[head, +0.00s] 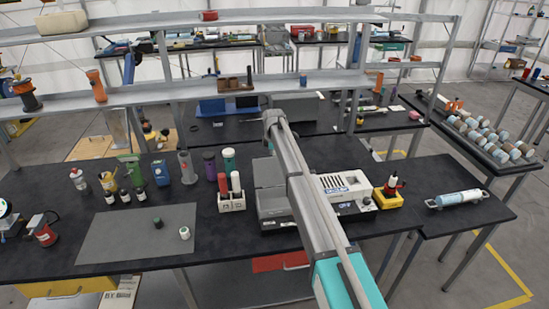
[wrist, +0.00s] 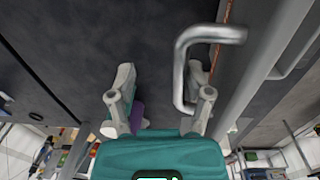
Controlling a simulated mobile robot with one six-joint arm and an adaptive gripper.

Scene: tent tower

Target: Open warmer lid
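The likely warmer is a grey and white bench device (head: 347,184) on the black table, with a slotted, labelled white top. My arm crosses in front of it and hides its middle. In the wrist view, a bent metal handle (wrist: 181,72) stands out against a dark grey surface. My gripper (wrist: 162,82) is open, with two grey fingers. The handle's long bar appears between the fingers, close to the right one; I cannot tell whether they touch. In the head view my gripper is hidden behind the end of my arm.
A rack with red and white handles (head: 231,200) stands left of the device, beside purple and green bottles. A yellow holder (head: 389,196) stands to its right. A grey mat (head: 140,237) lies at left. Shelves (head: 220,88) run above the table's back.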

